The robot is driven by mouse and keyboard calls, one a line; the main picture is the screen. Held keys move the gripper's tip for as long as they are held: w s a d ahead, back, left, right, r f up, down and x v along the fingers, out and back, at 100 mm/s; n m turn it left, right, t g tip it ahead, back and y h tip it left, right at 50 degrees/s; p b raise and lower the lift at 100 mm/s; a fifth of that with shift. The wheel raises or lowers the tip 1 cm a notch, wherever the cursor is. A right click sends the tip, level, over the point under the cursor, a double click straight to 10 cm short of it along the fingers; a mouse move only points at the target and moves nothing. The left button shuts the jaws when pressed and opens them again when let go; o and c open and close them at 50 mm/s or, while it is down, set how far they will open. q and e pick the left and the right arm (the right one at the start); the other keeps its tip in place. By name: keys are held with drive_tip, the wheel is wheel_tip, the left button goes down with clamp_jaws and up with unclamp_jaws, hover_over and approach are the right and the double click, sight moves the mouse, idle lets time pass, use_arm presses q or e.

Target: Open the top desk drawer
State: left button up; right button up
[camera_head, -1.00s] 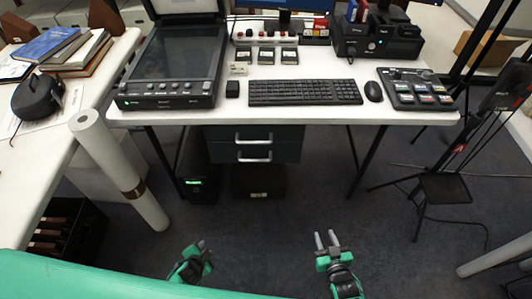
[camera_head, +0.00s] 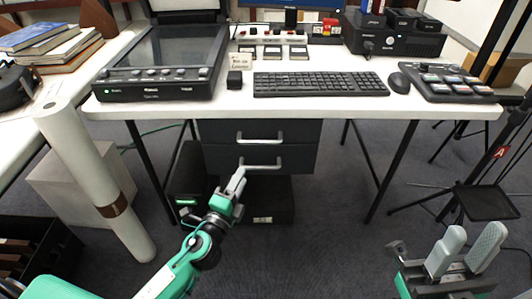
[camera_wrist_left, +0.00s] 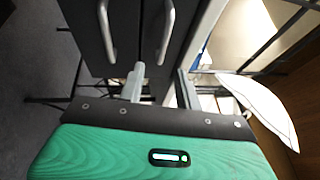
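The dark desk drawer unit hangs under the white desk. Its top drawer (camera_head: 300,132) has a silver handle (camera_head: 260,138) and looks closed. A second silver handle (camera_head: 262,167) is on the drawer below. In the left wrist view, the top handle (camera_wrist_left: 168,30) and lower handle (camera_wrist_left: 106,32) run upright side by side, the top one right. My left gripper (camera_head: 238,180) is in front of and below the handles, apart from them, its fingers slightly open and empty. In the wrist view it (camera_wrist_left: 160,85) points toward the drawer fronts. My right gripper (camera_head: 465,252) is open and empty, low at the right.
The white desk (camera_head: 330,108) carries a scanner, a keyboard (camera_head: 320,84) and a mouse above the drawers. Black desk legs stand either side. A rolled paper tube (camera_head: 85,165) leans at the left, and a tripod stand (camera_head: 487,202) is at the right. Floor in front is clear.

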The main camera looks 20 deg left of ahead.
sight(260, 143)
use_arm(q)
drive_tip(key=w+r, duration=0.1)
drive_tip(key=w, duration=0.3)
drive_tip(key=w+d+r, duration=0.1)
drive_tip(key=w, duration=0.4)
drive_tip(key=w+d, duration=0.1)
drive_tip(key=w, duration=0.3)
drive_tip(key=shift+w+r, duration=0.2)
drive_tip(key=shift+r, duration=0.2)
clamp_jaws()
